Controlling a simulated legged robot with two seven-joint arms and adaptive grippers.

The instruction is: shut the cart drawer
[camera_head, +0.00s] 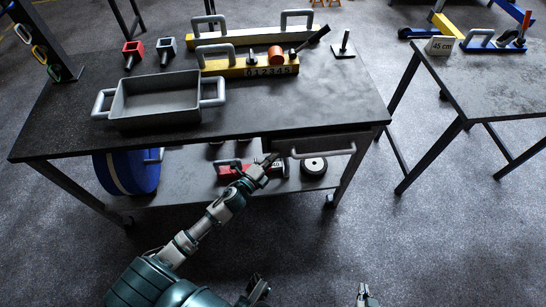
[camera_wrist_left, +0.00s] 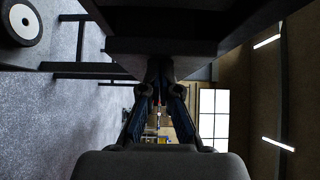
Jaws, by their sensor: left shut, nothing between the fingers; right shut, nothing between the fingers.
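The cart (camera_head: 300,110) has a dark top, and its drawer (camera_head: 345,141) sits under the right part of the front edge. The drawer has a pale bar handle (camera_head: 325,153). How far it stands out is hard to tell. My left gripper (camera_head: 271,162) is shut and empty, just left of the handle and low by the drawer's left end. In the left wrist view its fingers (camera_wrist_left: 159,75) are together close to a dark panel (camera_wrist_left: 160,48); contact cannot be told. My right gripper (camera_head: 364,294) is shut and empty at the bottom edge, away from the cart.
A grey tray (camera_head: 158,118), a yellow block (camera_head: 225,68) and small tools stand on the cart top. A second table (camera_head: 495,85) stands right. Floor in front is clear.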

